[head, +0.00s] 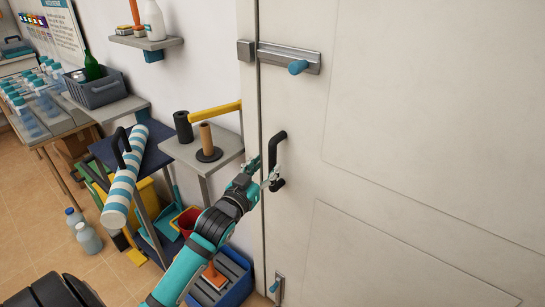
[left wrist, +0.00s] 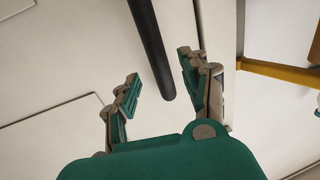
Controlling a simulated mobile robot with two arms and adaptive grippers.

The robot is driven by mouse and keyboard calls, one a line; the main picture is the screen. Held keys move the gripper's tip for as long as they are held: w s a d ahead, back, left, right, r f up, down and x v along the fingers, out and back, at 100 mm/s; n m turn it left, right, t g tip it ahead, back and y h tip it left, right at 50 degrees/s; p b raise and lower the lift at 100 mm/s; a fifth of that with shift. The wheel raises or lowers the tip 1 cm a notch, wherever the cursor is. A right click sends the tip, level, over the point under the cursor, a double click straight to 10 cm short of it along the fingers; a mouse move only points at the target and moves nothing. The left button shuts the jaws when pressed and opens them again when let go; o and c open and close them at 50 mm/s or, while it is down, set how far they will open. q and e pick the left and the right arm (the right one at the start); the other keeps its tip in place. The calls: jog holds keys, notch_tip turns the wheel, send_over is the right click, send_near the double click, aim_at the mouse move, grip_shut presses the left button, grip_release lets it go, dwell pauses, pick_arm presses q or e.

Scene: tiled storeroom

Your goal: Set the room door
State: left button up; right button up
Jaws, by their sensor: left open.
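The white room door (head: 400,140) fills the right half of the head view and looks closed against its frame. Its black handle (head: 279,150) is a vertical bar near the door's left edge. A sliding bolt with a teal knob (head: 298,67) sits above it, and a smaller one (head: 278,286) is low down. My left gripper (head: 262,174) is at the handle's lower part. In the left wrist view the black handle (left wrist: 150,45) runs down between the two open fingers (left wrist: 160,85), with visible gaps beside it. My right gripper is not in view.
A small grey table (head: 215,160) with rolls on spindles stands just left of the door. A blue crate (head: 235,275) is on the floor below. A cart (head: 150,155) holds a blue-striped roll. Shelves with bottles are farther left.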

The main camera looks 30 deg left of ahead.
aim_at(270, 161)
pick_arm(q)
jog(key=w, duration=0.5)
jog(key=shift+a, duration=0.3)
grip_shut()
jog(key=shift+s, duration=0.1)
dwell(0.4)
